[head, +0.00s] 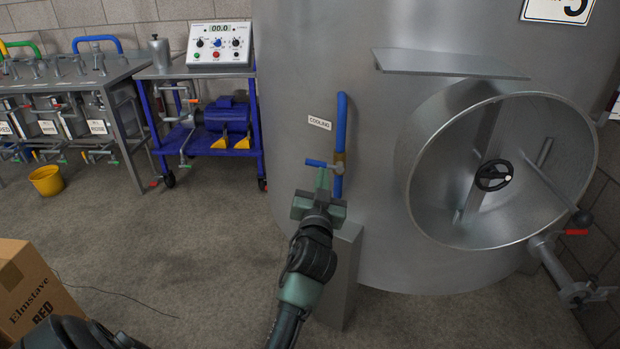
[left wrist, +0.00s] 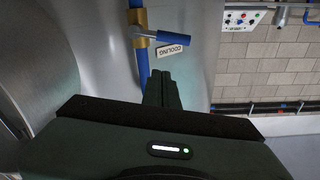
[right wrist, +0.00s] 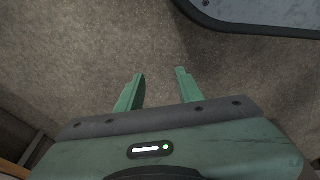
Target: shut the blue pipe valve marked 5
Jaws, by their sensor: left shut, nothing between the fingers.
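The blue pipe (head: 341,115) runs upright on the front of the steel tank (head: 310,75), whose sign (head: 558,9) reads 5. Its brass valve (head: 339,165) has a blue lever (head: 316,163) that lies level, across the pipe, pointing left. In the left wrist view, the lever (left wrist: 172,38) sticks out sideways from the brass body (left wrist: 138,29). My left gripper (head: 322,177) is shut and empty, its fingertips just below the lever; I cannot tell if they touch it. My right gripper (right wrist: 160,76) is open and empty above the floor.
A COOLING label (head: 319,123) sits left of the pipe. The round open hatch door (head: 578,160) and a shelf (head: 450,64) stick out at right. A blue pump cart (head: 259,150), yellow bucket (head: 46,180) and cardboard box (head: 40,297) stand at left.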

